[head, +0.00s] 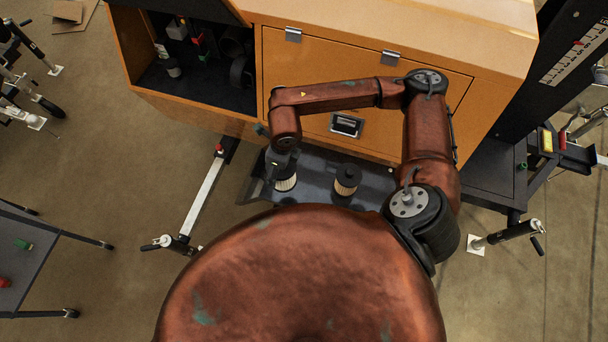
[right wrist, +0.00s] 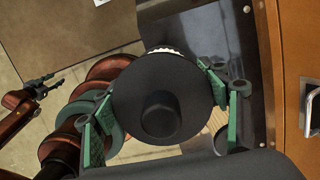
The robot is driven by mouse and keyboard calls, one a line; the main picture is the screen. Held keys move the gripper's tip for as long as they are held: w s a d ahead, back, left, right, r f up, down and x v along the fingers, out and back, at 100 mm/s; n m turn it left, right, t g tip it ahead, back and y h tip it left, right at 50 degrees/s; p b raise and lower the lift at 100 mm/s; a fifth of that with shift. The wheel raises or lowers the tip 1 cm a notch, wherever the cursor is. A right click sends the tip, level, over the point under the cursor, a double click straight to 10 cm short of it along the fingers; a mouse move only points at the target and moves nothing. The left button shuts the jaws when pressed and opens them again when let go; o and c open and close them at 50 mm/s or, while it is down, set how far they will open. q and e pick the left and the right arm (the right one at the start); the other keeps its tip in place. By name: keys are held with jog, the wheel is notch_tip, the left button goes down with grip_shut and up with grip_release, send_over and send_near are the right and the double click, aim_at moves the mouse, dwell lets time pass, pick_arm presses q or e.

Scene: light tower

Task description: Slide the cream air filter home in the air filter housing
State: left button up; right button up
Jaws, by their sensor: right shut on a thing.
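The cream air filter (head: 285,183), with pale pleats, is at the left part of the dark shelf in the head view. My right gripper (head: 283,160) is above it and shut on it. In the right wrist view its round black end cap (right wrist: 160,100) fills the middle between the green fingers, with a strip of cream pleats (right wrist: 166,48) showing behind. I cannot tell whether its base touches the shelf. A dark round part (head: 238,72) sits inside the open cabinet bay; I cannot tell whether it is the air filter housing. My left gripper is not seen.
A second, browner filter with a black top (head: 346,178) stands on the dark shelf (head: 374,184), right of the held one. The orange cabinet (head: 350,45) has a closed door with a latch (head: 346,125). Its open bay (head: 200,95) is at the left, with several small parts inside.

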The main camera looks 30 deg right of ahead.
jog(key=m, duration=0.2)
jog(key=a+f+m, duration=0.1)
jog(key=m, duration=0.2)
jog(key=shift+s+a+f+h, duration=0.1)
jog(key=shift+s+a+h, duration=0.1)
jog(key=shift+h, duration=0.1)
jog(key=m, duration=0.2)
jog(key=a+m, duration=0.1)
jog(key=shift+s+f+m+h, duration=0.15)
jog(key=shift+f+m+h, duration=0.15)
jog(key=shift+f+m, duration=0.1)
jog(key=shift+d, duration=0.1)
jog(key=w+d+f+p, duration=0.1)
jog(key=d+f, duration=0.3)
jog(key=w+d+f, duration=0.2)
jog(key=d+f, duration=0.2)
jog(key=d, duration=0.1)
jog(key=w+d+f+p, duration=0.1)
jog(key=d+f, duration=0.3)
jog(key=shift+w+d+f+p, duration=0.15)
jog(key=shift+w+p, duration=0.05)
jog(key=shift+p, duration=0.15)
jog(key=shift+f, duration=0.2)
